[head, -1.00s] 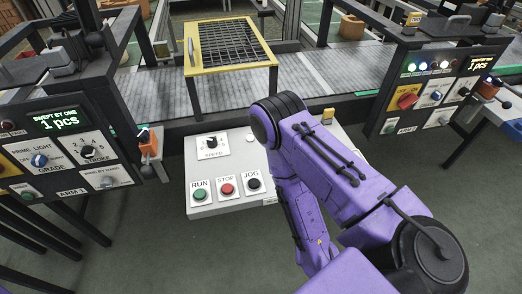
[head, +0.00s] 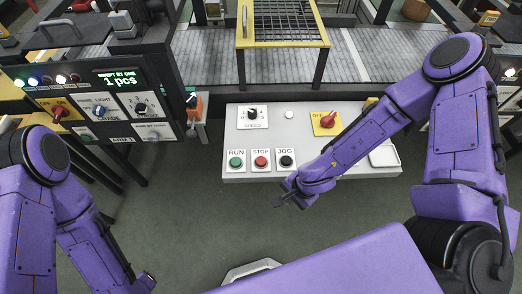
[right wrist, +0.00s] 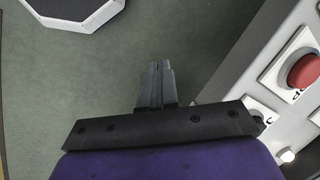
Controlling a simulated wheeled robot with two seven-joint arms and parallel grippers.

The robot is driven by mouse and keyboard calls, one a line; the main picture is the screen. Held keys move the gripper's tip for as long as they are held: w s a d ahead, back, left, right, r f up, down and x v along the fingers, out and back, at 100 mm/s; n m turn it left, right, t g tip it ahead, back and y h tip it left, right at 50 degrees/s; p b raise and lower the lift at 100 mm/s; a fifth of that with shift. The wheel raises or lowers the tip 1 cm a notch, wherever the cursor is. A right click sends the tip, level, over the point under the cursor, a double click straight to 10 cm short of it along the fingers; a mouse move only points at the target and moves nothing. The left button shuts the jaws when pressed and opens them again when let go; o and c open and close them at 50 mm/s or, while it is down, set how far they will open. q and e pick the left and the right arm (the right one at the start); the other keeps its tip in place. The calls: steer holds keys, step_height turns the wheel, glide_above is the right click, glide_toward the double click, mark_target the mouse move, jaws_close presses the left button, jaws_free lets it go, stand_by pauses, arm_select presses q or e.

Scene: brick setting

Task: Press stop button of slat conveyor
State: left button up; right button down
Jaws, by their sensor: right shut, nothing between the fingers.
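The conveyor's control panel (head: 300,115) is a light grey box. Its red STOP button (head: 261,161) sits between the green RUN button (head: 237,161) and the black JOG button (head: 286,161). My right gripper (head: 279,203) is shut and empty, just in front of the panel's lower edge, below JOG and right of STOP. In the right wrist view its closed fingers (right wrist: 157,84) are over the floor, and the red button (right wrist: 303,70) is at the right edge, apart from them. My left arm is at the lower left; its gripper is not visible.
The slat conveyor (head: 365,55) runs behind the panel, under a yellow-framed grid guard (head: 325,40). A speed knob (head: 252,113) and a red switch on yellow (head: 326,120) sit higher on the panel. A dark arm console (head: 125,95) stands left. Floor in front is open.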

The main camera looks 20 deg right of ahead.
steer(key=w+a+r+m+t+y+p, duration=0.2)
steer(key=w+a+r+y, duration=0.1)
steer(key=w+r, duration=0.55)
arm_select(q)
step_height(320, 180, up, 4)
steer(key=shift+f+p, duration=0.1)
steer(key=shift+p, duration=0.35)
arm_select(e)
step_height(320, 180, up, 9)
steer(key=m+t+y, duration=0.1)
steer(key=t+y, duration=0.1)
glide_above(264, 161)
steer(key=shift+f, duration=0.1)
steer(key=shift+f, duration=0.1)
step_height(264, 161, down, 8)
steer(key=b, duration=0.8)
arm_select(q)
step_height(264, 161, down, 9)
steer(key=shift+r+b, duration=0.2)
steer(key=shift+b, duration=0.15)
arm_select(e)
steer(key=shift+f, duration=0.4)
steer(key=shift+f, duration=0.1)
arm_select(q)
steer(key=shift+f, duration=0.25)
arm_select(e)
steer(key=shift+f, duration=0.3)
